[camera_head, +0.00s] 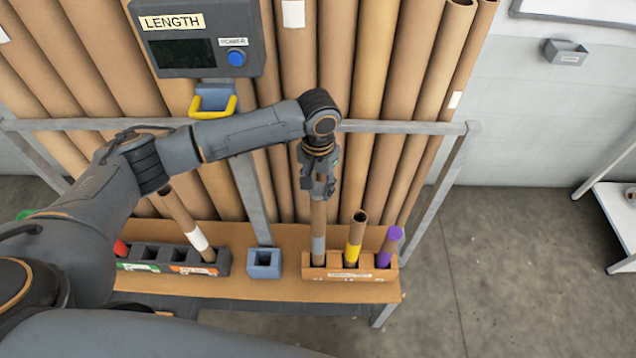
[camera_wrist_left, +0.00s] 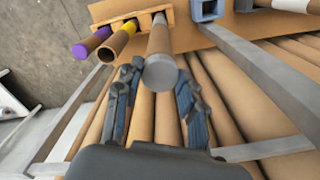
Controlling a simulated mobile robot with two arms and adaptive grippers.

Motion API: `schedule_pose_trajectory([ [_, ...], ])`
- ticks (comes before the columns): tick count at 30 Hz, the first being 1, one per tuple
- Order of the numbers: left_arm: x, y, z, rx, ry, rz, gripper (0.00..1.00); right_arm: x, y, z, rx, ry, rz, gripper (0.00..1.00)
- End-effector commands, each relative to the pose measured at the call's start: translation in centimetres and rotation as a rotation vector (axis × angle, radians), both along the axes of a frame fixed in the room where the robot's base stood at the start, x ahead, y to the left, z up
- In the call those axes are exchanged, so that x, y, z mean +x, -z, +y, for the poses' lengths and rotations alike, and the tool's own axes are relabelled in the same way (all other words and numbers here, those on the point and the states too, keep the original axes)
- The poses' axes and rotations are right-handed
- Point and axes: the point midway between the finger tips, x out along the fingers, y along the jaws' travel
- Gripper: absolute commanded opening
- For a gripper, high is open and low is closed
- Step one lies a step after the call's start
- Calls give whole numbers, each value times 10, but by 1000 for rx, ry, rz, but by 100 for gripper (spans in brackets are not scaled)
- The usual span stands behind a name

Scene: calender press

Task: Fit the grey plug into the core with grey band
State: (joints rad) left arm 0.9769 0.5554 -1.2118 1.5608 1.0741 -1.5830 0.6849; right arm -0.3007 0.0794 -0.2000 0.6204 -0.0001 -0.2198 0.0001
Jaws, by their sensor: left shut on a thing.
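The core with grey band (camera_head: 318,218) stands upright in the left slot of the orange-brown holder (camera_head: 346,273); its band shows low down. My left gripper (camera_head: 318,190) points down over its top end. In the left wrist view the grey plug (camera_wrist_left: 160,73) is a round grey disc between the fingers of my left gripper (camera_wrist_left: 158,92), in line with the core (camera_wrist_left: 159,42). The gripper is shut on the plug. The plug covers the core's mouth in this view; I cannot tell how deep it sits. My right gripper is not in view.
A yellow-banded core (camera_head: 355,235) with an open top and a purple-banded core (camera_head: 389,246) with a purple top stand beside it. A blue-grey block (camera_head: 264,264) and a dark rack (camera_head: 140,257) stand left. Large tubes lean behind a metal rail (camera_head: 400,127).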

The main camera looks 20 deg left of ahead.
Motion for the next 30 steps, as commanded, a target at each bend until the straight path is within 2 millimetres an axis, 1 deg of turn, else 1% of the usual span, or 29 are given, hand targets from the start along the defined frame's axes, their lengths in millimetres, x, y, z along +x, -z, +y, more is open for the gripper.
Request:
schedule_pose_trajectory([
  [3,0,3,0,0,0,1,22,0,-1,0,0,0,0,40],
  [4,0,3,0,0,0,1,45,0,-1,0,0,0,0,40],
  [7,0,3,0,0,0,0,66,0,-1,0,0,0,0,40],
  [16,0,2,0,0,0,0,66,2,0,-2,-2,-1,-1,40],
  [19,1,-4,0,-1,0,-2,66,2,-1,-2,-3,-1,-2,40],
  [23,1,-23,0,-3,0,-2,66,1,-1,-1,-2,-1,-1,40],
  [30,1,-75,-1,-2,0,-5,66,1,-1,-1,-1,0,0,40],
])
